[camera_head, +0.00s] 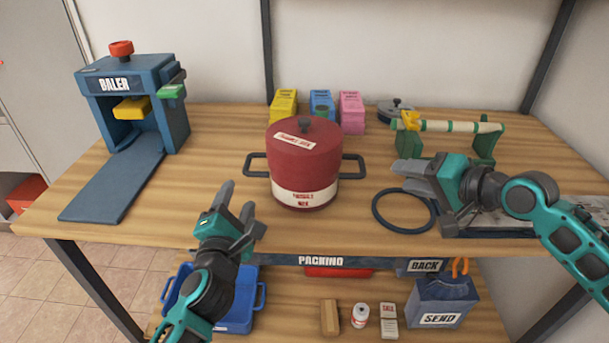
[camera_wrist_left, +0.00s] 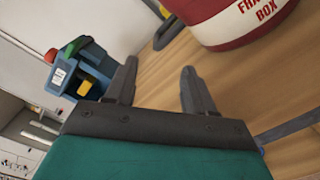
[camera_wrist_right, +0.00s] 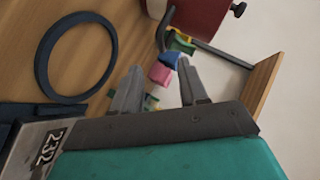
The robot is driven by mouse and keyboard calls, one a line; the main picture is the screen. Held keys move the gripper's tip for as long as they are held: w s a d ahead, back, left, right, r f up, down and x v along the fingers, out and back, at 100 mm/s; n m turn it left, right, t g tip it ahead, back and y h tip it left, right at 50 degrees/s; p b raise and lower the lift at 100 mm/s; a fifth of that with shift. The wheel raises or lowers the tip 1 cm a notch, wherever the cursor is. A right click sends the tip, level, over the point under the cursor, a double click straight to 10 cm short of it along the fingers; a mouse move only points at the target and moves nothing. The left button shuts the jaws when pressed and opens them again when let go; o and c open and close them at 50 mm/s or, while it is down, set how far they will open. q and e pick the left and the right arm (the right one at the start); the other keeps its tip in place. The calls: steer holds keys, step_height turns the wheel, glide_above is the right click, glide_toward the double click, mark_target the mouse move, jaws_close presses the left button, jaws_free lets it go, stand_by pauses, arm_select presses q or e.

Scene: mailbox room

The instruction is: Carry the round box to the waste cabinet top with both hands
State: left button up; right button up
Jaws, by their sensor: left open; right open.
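The round box (camera_head: 304,165) is dark red with a cream band, a lid with a dark knob, and a dark loop handle on each side. It stands upright on the wooden packing table (camera_head: 330,235). It also shows in the left wrist view (camera_wrist_left: 235,20) and the right wrist view (camera_wrist_right: 196,16). My left gripper (camera_head: 238,205) is open and empty, in front and left of the box, apart from its left handle. My right gripper (camera_head: 408,180) is open and empty, right of the box and apart from its right handle. The waste cabinet top is not identifiable in view.
A blue baler (camera_head: 130,110) stands at the left. Yellow, blue and pink boxes (camera_head: 322,106) stand behind the round box. A dark ring (camera_head: 404,211) lies right of it, near a roll holder (camera_head: 450,127). A blue bin (camera_head: 245,295) and a SEND box (camera_head: 440,300) sit on the lower shelf.

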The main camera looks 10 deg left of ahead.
mark_target(249, 159)
arm_select(q)
steer(key=w, duration=1.2)
steer(key=shift+w+a, duration=0.25)
steer(key=shift+a, duration=0.1)
arm_select(e)
steer(key=x, duration=1.2)
steer(key=shift+w+a+f, duration=0.15)
arm_select(q)
steer(key=c, duration=0.8)
arm_select(e)
steer(key=c, duration=0.7)
arm_select(q)
jaws_close()
arm_select(e)
jaws_close()
steer(key=shift+f, duration=0.1)
